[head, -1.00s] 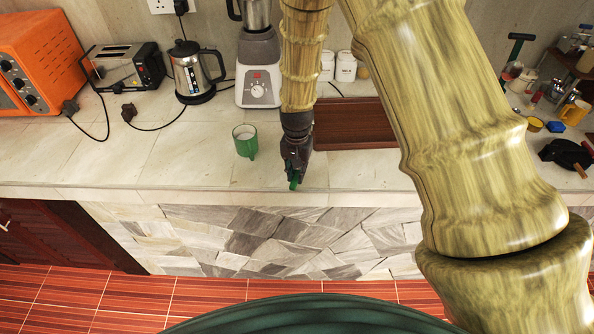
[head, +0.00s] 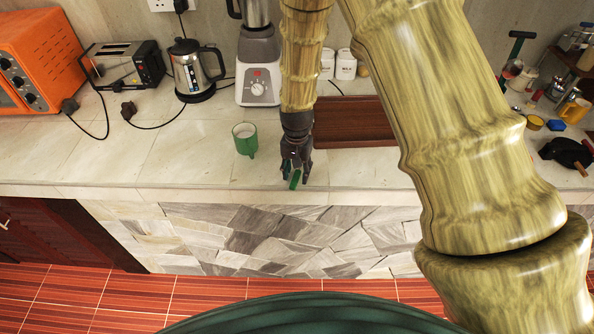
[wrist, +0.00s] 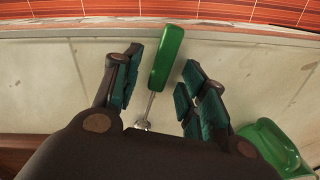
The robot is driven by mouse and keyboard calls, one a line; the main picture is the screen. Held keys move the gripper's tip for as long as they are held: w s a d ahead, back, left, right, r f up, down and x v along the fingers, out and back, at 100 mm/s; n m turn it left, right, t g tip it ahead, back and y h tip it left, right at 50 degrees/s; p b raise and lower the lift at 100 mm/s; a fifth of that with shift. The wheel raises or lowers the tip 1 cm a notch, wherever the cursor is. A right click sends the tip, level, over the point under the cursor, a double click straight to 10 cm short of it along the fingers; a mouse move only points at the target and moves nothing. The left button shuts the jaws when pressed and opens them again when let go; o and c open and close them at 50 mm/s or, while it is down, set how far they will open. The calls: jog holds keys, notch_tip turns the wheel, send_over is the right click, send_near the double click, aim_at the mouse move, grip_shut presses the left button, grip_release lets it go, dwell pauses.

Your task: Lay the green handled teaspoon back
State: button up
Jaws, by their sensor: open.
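The green handled teaspoon (wrist: 167,58) lies between the spread fingers of my gripper (wrist: 156,90) in the wrist view, its green handle toward the counter's front edge and its metal end partly hidden by my gripper's body. In the head view the green handle (head: 295,180) shows at the fingertips of my gripper (head: 296,176), close to the counter's front edge. My gripper points down and is open, with gaps on both sides of the handle. Whether the spoon rests fully flat on the counter I cannot tell.
A brown wooden tray (head: 352,122) lies behind and to the right. A blender (head: 258,85), kettle (head: 195,72) and toaster (head: 125,65) stand at the back. The counter left of the cup is clear.

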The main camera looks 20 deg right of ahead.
notch_tip(320, 180, up, 12)
dwell(0.6)
